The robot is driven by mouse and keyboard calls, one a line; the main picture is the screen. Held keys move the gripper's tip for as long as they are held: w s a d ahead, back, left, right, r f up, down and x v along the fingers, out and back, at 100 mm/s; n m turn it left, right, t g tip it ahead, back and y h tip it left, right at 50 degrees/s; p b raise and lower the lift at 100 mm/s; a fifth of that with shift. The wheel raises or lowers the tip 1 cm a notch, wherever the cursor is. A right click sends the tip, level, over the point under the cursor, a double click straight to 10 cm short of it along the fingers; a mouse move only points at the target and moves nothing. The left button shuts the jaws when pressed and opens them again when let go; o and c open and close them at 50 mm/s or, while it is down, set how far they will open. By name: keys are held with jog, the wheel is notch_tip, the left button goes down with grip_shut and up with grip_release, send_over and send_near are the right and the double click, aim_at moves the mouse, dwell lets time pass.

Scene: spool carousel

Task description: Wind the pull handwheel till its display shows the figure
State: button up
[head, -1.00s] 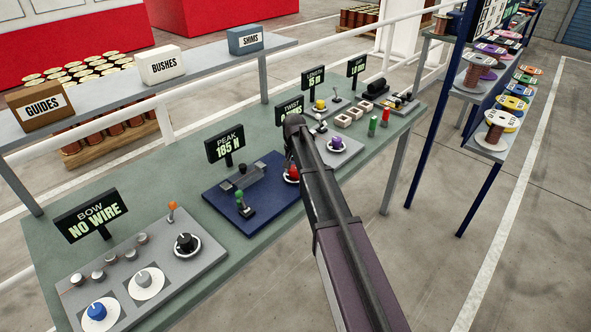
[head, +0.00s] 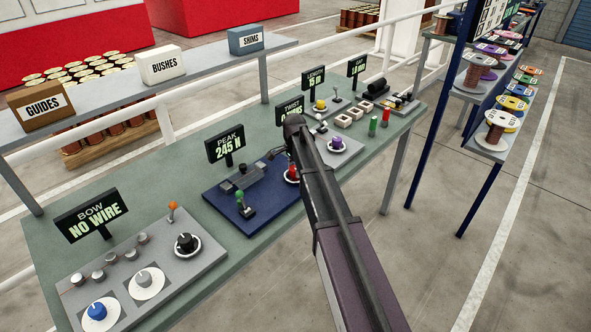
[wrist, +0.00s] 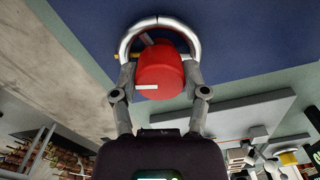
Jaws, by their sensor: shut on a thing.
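The red handwheel knob (wrist: 160,75) has a white mark and sits in a silver ring on the blue panel (wrist: 225,25). My gripper (wrist: 160,83) is shut on the knob, one finger on each side. In the head view the red knob (head: 291,173) shows at the blue panel's right end, partly hidden by my arm. The PEAK display (head: 229,146) behind that panel reads 245 N. A green-topped lever (head: 243,203) stands on the same panel.
A grey panel with a black knob (head: 187,244) and a blue knob (head: 97,311) lies left, under a BOW display (head: 92,214) reading NO WIRE. A purple knob (head: 337,143) is right of my arm. Spools (head: 497,130) stand on a rack at right.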

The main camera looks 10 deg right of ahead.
jog(key=shift+w+m, duration=0.2)
jog(key=shift+m, duration=0.2)
jog(key=o, duration=1.1)
jog(key=shift+o, duration=0.2)
jog(key=shift+s, duration=0.15)
